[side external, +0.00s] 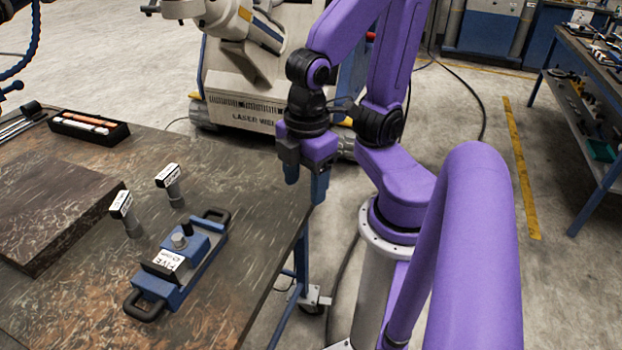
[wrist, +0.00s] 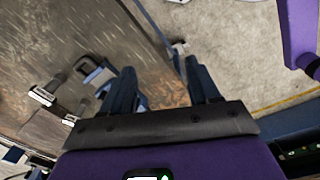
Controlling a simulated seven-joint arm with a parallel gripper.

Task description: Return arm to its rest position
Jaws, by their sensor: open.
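My purple arm is folded, with my gripper (side external: 305,182) pointing down beside the right edge of the worktable (side external: 262,200). The two blue fingers are apart with nothing between them. In the wrist view, my gripper (wrist: 160,80) also shows its fingers spread, above the table edge and the floor. The gripper touches nothing that I can see.
A blue fixture (side external: 196,272) with black handles lies on the table. Two small tools with white-labelled heads (side external: 122,205) (side external: 168,176) stand near it. A dark slab (side external: 50,200) and black tray (side external: 75,134) are further left. A laser welder (side external: 240,100) stands behind.

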